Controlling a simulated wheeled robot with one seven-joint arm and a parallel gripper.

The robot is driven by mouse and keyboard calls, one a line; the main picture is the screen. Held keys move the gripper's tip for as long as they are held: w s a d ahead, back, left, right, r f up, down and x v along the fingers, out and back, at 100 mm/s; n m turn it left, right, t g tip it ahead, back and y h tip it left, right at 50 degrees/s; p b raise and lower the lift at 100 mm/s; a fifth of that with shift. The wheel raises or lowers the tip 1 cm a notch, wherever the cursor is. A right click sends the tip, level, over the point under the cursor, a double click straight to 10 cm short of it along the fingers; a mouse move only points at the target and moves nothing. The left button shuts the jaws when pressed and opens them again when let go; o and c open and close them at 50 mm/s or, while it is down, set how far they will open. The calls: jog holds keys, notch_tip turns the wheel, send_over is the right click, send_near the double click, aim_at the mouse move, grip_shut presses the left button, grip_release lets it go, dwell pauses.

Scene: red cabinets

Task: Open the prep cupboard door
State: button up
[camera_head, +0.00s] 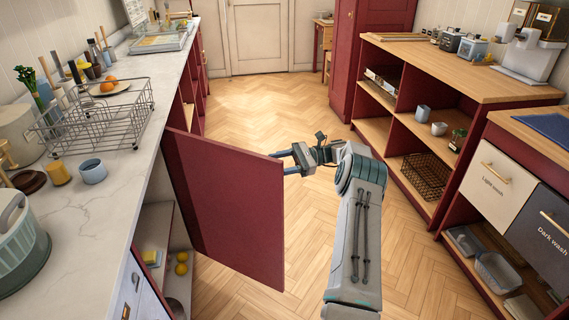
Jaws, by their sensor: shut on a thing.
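The red cupboard door (228,209) stands swung out from the left-hand counter into the aisle, well open. Its free edge faces right. My gripper (287,161) is at the upper part of that free edge, with its blue fingers closed there on the door. The far finger and the exact contact are partly hidden by the door. The cupboard's inside (163,243) shows to the left of the door, with yellow round things (181,262) on a shelf.
The marble counter (120,190) runs along the left, carrying a wire rack (104,112) and cups. Open red shelves (408,133) and laundry drawers (492,177) line the right. The wooden floor (265,115) beyond the door is clear.

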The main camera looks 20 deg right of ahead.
jog(key=d, duration=0.7)
jog(key=shift+s+d+b, duration=0.25)
jog(key=shift+s+b, duration=0.1)
jog(key=shift+s, duration=0.05)
